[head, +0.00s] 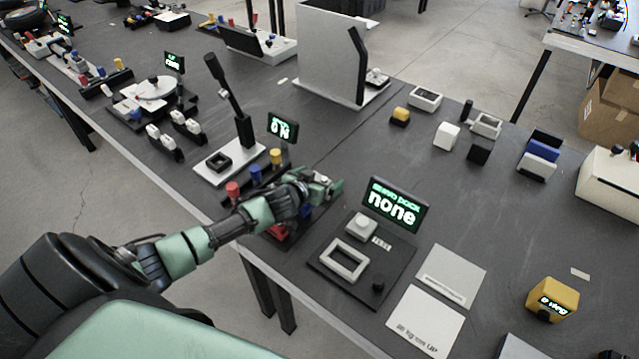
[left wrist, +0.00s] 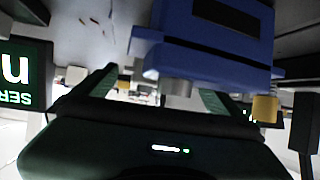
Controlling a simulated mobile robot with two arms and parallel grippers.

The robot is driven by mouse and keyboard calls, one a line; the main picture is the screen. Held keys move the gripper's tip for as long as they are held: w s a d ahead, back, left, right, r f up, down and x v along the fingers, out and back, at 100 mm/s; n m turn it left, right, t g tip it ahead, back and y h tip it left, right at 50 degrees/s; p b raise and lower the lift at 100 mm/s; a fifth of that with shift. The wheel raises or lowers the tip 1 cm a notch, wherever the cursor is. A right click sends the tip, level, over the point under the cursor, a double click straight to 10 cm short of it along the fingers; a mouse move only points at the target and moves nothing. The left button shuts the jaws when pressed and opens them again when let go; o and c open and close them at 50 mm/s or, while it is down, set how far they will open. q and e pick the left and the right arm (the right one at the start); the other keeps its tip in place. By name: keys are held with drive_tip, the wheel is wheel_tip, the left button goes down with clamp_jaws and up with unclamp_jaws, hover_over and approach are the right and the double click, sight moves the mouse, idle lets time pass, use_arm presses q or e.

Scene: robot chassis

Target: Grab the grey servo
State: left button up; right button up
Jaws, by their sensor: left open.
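No part is plainly marked as the grey servo. A pale grey block (head: 536,168) stands at the right of the head view, beside a blue block (head: 542,150) and a black one; I cannot tell for sure that it is the servo. My left gripper (head: 326,188) is open, above the table just left of the servo dock display (head: 395,204), which reads "none", and well left of that block. In the left wrist view a blue body with side tabs (left wrist: 208,50) looms close past the open fingers (left wrist: 158,95). My right gripper is out of view.
A dark dock plate with a pale square frame (head: 344,261) lies right of my gripper. Coloured cylinders (head: 255,173) stand beside my left forearm. A lever (head: 235,105) and a white upright panel (head: 320,50) stand behind. Small blocks lie back right, with bare table between.

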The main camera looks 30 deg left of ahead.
use_arm(q)
drive_tip(key=c, duration=1.5)
